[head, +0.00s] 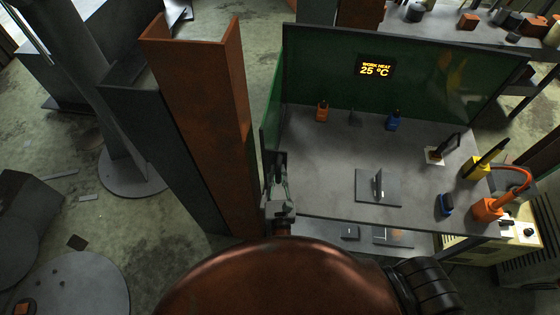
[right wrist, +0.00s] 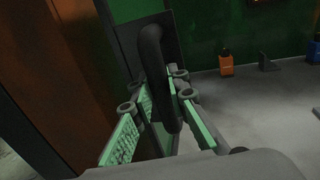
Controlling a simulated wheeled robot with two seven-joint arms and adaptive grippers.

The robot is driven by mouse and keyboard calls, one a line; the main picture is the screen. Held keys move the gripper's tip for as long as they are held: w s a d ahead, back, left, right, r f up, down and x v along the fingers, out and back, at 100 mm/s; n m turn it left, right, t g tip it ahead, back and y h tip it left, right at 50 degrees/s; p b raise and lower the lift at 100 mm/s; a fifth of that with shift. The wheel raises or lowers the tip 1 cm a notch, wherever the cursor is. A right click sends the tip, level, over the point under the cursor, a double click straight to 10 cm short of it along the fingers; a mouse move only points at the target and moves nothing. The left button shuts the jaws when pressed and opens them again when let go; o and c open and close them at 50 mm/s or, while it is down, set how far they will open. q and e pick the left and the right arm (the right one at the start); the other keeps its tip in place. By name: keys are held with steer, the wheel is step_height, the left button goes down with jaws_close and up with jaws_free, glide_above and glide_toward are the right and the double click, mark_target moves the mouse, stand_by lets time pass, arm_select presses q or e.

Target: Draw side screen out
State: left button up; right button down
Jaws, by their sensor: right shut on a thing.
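The side screen (head: 271,122) is a narrow green panel, seen nearly edge-on, at the left edge of the workbench (head: 325,180). In the right wrist view its green face and dark edge (right wrist: 112,35) show, with a thick black loop handle (right wrist: 152,50) in front. My right gripper (head: 277,165) is at the near end of this screen. In the right wrist view its green-padded fingers (right wrist: 160,95) are on either side of the handle and shut on it. The fingers hide part of the handle. My left gripper is not in view.
A rusty orange upright beam (head: 205,110) stands close to the left of the screen. A green back wall (head: 325,75) with a "25 °C" display (head: 375,68) bounds the bench.

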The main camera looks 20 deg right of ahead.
steer(key=shift+s+a, duration=0.2)
steer(key=shift+s, duration=0.2)
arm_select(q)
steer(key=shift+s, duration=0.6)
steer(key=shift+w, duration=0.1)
arm_select(e)
steer(key=c, duration=1.9)
jaws_free()
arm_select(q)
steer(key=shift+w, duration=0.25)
arm_select(e)
steer(key=v, duration=0.7)
steer(key=shift+s, duration=0.2)
